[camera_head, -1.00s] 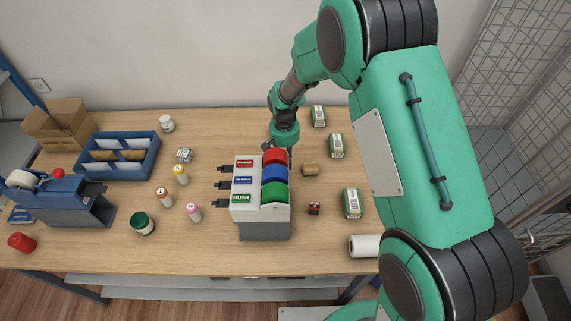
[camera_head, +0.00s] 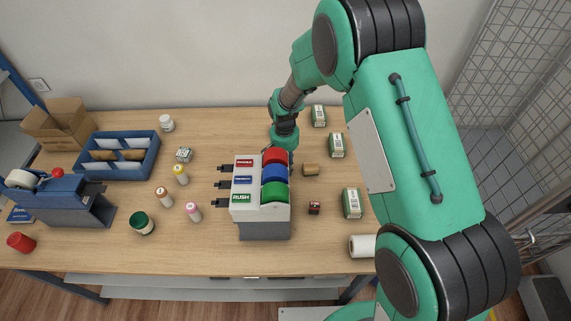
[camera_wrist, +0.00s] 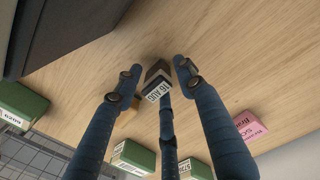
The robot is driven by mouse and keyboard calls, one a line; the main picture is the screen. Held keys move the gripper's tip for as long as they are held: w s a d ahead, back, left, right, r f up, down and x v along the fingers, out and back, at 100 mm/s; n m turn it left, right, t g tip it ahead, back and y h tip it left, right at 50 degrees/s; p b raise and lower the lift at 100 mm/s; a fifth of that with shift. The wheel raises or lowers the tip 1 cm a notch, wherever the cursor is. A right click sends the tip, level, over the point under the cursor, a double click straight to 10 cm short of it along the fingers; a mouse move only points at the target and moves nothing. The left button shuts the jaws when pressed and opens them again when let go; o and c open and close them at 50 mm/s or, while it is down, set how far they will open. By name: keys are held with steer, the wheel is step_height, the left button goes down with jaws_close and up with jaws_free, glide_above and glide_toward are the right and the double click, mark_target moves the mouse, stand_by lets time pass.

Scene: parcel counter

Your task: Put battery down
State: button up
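A small dark block with a white printed label (camera_wrist: 157,88) is between my fingertips in the wrist view. It may be the battery; the lettering is not clear enough to be sure. My gripper (camera_wrist: 158,72) has its fingers spread around it, with narrow gaps showing at the left and right sides. In the head view my gripper is behind the label dispenser (camera_head: 240,215), its fingertips and the block hidden. Another small black and red item (camera_head: 314,208), which looks battery-like, stands on the table right of the dispenser.
A tan block (camera_head: 311,170) and green boxes (camera_head: 336,145) stand to the right. A pink item (camera_wrist: 246,126) lies near my gripper in the wrist view. A white roll (camera_head: 362,246) is at the front right. Bottles (camera_head: 180,175) and a blue tray (camera_head: 128,174) stand left.

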step_height(320, 180, up, 12)
steer(key=p, duration=0.1)
steer(key=shift+r, duration=0.15)
stand_by(0.6)
steer(key=shift+a, duration=0.1)
stand_by(0.6)
steer(key=s+d+r+t, duration=0.1)
steer(key=s+d+r, duration=0.3)
steer(key=r, duration=0.3)
steer(key=s+d+r+t, duration=0.1)
steer(key=s+d+r, duration=0.25)
steer(key=r, duration=0.45)
steer(key=s+d+r, duration=0.4)
steer(key=r, duration=0.3)
steer(key=s+d+r+t, duration=0.1)
steer(key=s+d+r, duration=0.1)
steer(key=s, duration=0.6)
steer(key=s+d+r+t, duration=0.1)
steer(key=s+d+r, duration=0.2)
steer(key=s, duration=0.5)
steer(key=s+d+r+t, duration=0.1)
steer(key=s+d+r, duration=0.2)
steer(key=s, duration=0.4)
steer(key=shift+s+d+r+n+t, duration=0.25)
steer(key=shift+s+d+n+t, duration=0.05)
steer(key=shift+s, duration=0.1)
